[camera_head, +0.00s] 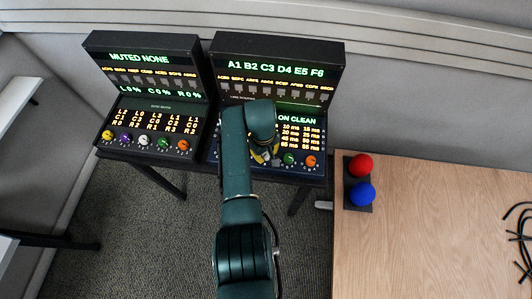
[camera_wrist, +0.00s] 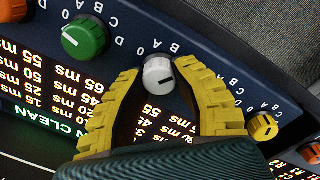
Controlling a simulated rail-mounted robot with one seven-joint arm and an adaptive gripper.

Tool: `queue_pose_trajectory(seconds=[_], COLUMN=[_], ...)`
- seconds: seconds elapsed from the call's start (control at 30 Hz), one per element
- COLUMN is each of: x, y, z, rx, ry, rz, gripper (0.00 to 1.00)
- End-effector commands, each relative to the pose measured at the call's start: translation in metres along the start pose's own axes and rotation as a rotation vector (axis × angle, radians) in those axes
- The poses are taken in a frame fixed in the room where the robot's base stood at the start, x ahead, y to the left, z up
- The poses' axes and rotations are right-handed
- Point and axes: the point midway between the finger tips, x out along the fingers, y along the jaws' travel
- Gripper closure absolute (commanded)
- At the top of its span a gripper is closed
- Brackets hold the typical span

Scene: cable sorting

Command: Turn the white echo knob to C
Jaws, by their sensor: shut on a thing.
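The white echo knob (camera_wrist: 158,77) is on the dark right-hand panel, near the middle of the wrist view. In the head view my gripper (camera_head: 265,156) is low over the right panel, and my arm hides most of this knob.
A green knob (camera_wrist: 86,37) lies close to the left finger, and a yellow knob (camera_wrist: 263,127) beyond the right one. An orange knob (camera_head: 310,160) ends the row. Another console (camera_head: 152,110) stands left. A wooden table (camera_head: 430,220) at right holds red (camera_head: 361,165) and blue (camera_head: 362,194) domes.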

Motion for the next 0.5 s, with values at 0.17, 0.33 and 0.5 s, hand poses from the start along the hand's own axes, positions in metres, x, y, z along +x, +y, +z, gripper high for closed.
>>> queue_pose_trajectory(seconds=[0.17, 0.33, 0.5], x=[0.0051, 0.0052, 0.0054], y=[-0.0025, -0.0025, -0.0025], z=[0.0008, 0.0009, 0.0009], rx=[0.014, 0.015, 0.015], ry=[-0.002, -0.002, -0.002], rz=[-0.005, -0.005, -0.005], gripper=[1.0, 1.0, 0.69])
